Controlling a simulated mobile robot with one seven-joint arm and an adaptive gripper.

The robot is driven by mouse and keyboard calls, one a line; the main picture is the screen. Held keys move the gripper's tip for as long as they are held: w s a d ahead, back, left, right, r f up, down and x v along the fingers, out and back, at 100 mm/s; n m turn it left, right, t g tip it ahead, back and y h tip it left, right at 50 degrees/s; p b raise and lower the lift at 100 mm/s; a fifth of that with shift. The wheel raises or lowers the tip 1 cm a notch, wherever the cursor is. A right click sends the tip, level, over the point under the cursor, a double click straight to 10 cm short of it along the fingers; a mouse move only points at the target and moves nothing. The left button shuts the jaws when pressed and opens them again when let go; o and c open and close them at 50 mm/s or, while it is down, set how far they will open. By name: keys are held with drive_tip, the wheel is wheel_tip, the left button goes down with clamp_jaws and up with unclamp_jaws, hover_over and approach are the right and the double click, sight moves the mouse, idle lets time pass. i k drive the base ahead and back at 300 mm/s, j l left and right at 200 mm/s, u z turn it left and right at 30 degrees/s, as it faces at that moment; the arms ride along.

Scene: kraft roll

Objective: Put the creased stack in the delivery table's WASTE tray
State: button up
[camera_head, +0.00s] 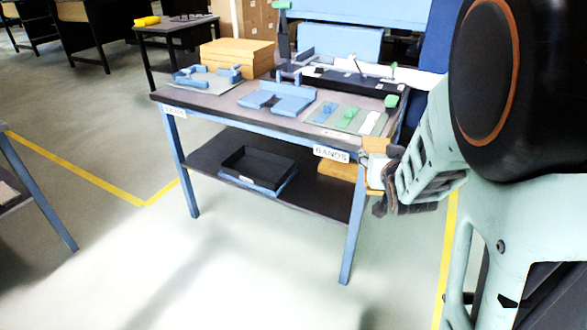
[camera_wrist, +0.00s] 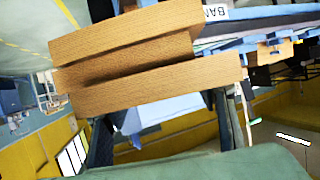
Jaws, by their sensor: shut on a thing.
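My gripper (camera_head: 386,188) is at the right of the head view, beside the right front corner of the blue-framed table (camera_head: 226,126). In the wrist view the stack (camera_wrist: 140,92) shows as thick brown layers with a dark gap, across my gripper's dark fingers (camera_wrist: 162,112). A pale white-blue piece (camera_wrist: 160,112) shows below it between the fingers. I cannot make out a crease. No tray marked WASTE is readable. A black tray (camera_head: 231,174) with a tiny unreadable label sits on the lower shelf.
The table bears a BANDS sign (camera_head: 331,154), blue fixtures (camera_head: 280,97), a brown stack (camera_head: 237,56) and a mat with coloured strips (camera_head: 345,117). Another table edge (camera_head: 40,205) is at far left. The floor in front is clear, with yellow lines (camera_head: 85,174).

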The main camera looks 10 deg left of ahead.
sight(254, 171)
drive_tip(key=j+z, duration=0.1)
drive_tip(key=z, duration=0.25)
drive_tip(key=j+z, duration=0.15)
drive_tip(key=z, duration=0.2)
drive_tip(key=j+z, duration=0.25)
drive_tip(key=j, duration=0.15)
drive_tip(key=k+j+z, duration=0.2)
drive_tip(key=j, duration=0.25)
drive_tip(key=j+z, duration=0.25)
drive_tip(key=j, duration=0.15)
drive_tip(key=k+j+z, duration=0.1)
drive_tip(key=j, duration=0.25)
drive_tip(key=k+j, duration=0.1)
drive_tip(key=j, duration=0.2)
drive_tip(key=k+j+z, duration=0.15)
drive_tip(key=j, duration=0.5)
drive_tip(key=k+j, duration=0.15)
drive_tip(key=j, duration=0.2)
drive_tip(key=k+j, duration=0.15)
drive_tip(key=j, duration=0.25)
drive_tip(key=k+j+z, duration=0.1)
drive_tip(key=j, duration=0.25)
drive_tip(key=k+j, duration=0.45)
drive_tip(key=j, duration=0.3)
drive_tip(key=z, duration=0.05)
